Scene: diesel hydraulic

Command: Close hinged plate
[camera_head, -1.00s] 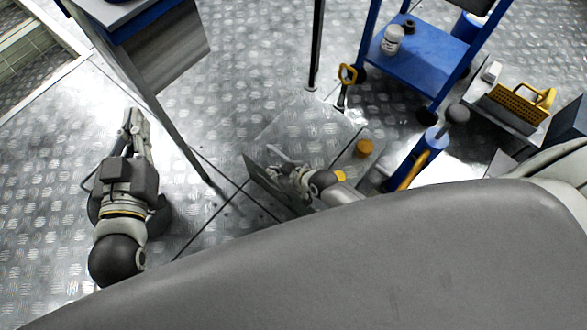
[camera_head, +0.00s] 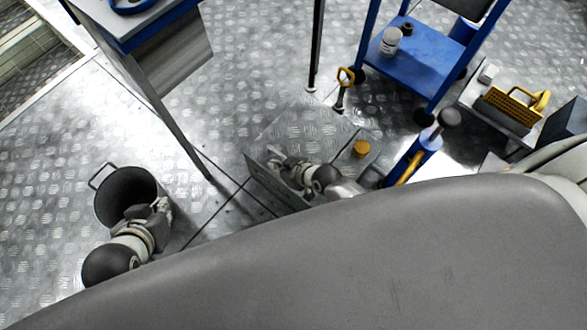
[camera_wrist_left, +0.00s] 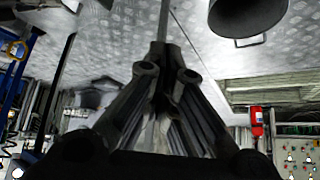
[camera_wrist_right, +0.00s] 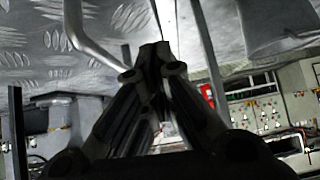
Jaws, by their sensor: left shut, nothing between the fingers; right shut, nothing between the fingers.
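A square tread-patterned plate (camera_head: 312,128) lies in the middle of the head view. A narrow grey panel (camera_head: 268,186) stands at an angle along its near left side. I cannot tell which of these is the hinged plate or how far it is open. My right gripper (camera_head: 272,152) is shut and empty, over the plate beside the panel's upper edge; its closed fingers also show in the right wrist view (camera_wrist_right: 155,52). A bent metal rod (camera_wrist_right: 88,42) is near them. My left gripper (camera_head: 165,205) is shut and empty beside the bucket; it shows in the left wrist view (camera_wrist_left: 163,55).
A grey bucket (camera_head: 112,205) stands on the floor at left. A table leg (camera_head: 175,130) comes down between my arms. A blue cart (camera_head: 430,60), a yellow cap (camera_head: 361,148), a blue cylinder (camera_head: 416,158) and a yellow basket (camera_head: 512,108) are at right. Tread floor is open at upper middle.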

